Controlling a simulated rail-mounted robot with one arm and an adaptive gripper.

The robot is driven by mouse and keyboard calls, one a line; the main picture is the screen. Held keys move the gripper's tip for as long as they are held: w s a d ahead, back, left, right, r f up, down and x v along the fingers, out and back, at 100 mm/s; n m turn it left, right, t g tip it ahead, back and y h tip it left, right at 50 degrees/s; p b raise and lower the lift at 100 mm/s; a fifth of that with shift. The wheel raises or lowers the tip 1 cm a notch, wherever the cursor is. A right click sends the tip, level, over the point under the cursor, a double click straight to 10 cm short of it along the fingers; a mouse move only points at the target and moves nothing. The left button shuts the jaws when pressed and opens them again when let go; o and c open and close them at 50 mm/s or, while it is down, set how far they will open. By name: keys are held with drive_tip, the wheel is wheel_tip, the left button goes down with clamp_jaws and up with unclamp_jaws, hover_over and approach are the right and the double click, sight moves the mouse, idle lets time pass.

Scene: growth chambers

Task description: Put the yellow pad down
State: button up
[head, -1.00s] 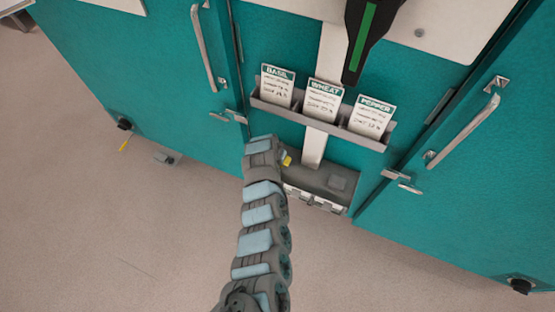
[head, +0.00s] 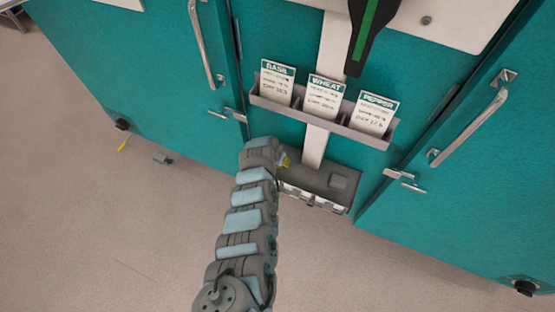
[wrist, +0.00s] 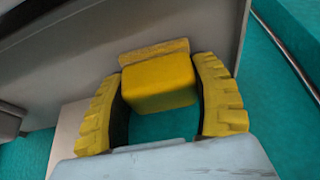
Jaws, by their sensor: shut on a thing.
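The yellow pad (wrist: 158,83) is a small block with a raised strip along its far edge. In the wrist view it sits between the two yellow ridged fingers of my gripper (wrist: 162,72), which is shut on it. A grey surface lies directly behind the pad; I cannot tell whether they touch. In the head view my gripper is mostly hidden behind my arm, by the lower grey tray (head: 318,181). A small yellow spot (head: 285,161) shows there; I cannot tell whether it is pad or finger.
A grey block (head: 338,182) is on the lower tray's right part. Above is a card rack (head: 318,119) with basil, wheat and pepper cards. Teal doors with handles (head: 468,128) flank it. A grey block (head: 162,159) and a yellow item (head: 122,145) lie on the floor at left.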

drive_tip(key=o, duration=1.2)
drive_tip(key=shift+f, duration=0.1)
